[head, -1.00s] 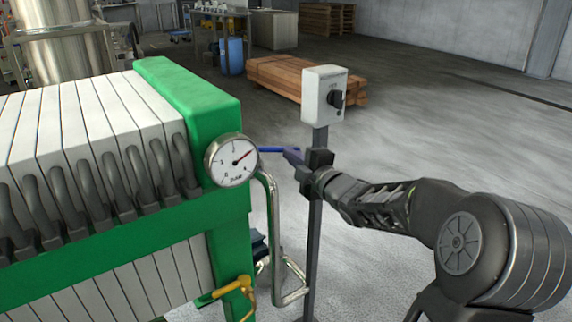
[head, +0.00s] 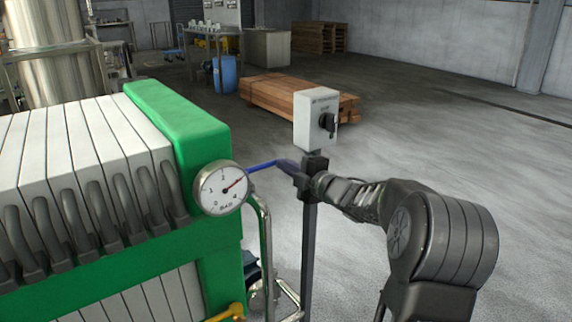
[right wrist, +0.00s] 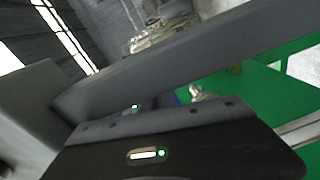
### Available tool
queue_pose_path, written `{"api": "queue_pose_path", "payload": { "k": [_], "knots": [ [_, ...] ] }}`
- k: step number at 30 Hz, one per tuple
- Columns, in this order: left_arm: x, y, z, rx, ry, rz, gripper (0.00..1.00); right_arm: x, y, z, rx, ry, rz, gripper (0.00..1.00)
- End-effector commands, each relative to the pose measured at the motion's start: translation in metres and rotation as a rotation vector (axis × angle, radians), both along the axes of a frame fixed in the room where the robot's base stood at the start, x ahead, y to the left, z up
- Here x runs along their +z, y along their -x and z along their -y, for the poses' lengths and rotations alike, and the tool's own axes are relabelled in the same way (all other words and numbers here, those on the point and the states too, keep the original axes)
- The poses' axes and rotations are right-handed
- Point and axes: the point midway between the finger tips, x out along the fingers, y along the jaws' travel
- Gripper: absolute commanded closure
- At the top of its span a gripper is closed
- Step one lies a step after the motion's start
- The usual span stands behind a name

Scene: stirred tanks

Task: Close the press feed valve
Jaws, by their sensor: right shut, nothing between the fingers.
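A blue lever handle (head: 262,165), which looks like the press feed valve's, sticks out to the right behind the pressure gauge (head: 220,187) in the head view. The valve body is hidden by the gauge and press. My right gripper (head: 290,168) is shut with nothing gripped, at the lever's outer end. It seems to touch the lever, but I cannot tell for sure. In the right wrist view a small patch of blue (right wrist: 183,95) shows beyond the dark gripper parts. My left gripper is not in view.
The green press frame (head: 185,125) with white plates fills the left. A grey switch box (head: 316,118) on a post stands close behind my right gripper. A yellow handle (head: 228,312) is low by the press. Timber (head: 290,97) lies behind; the floor at right is clear.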

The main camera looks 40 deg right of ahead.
Motion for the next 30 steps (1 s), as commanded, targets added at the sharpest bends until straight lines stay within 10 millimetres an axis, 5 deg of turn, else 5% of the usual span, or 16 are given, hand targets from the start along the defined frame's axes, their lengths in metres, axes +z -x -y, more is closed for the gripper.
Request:
{"api": "queue_pose_path", "payload": {
  "k": [17, 30],
  "knots": [
    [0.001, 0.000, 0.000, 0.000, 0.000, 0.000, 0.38, 0.001, 0.005, 0.000, 0.005, 0.000, 0.001, 1.00],
    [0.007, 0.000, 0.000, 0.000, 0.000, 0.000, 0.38, 0.004, 0.069, -0.002, 0.004, 0.000, 0.002, 1.00]
  ]
}}
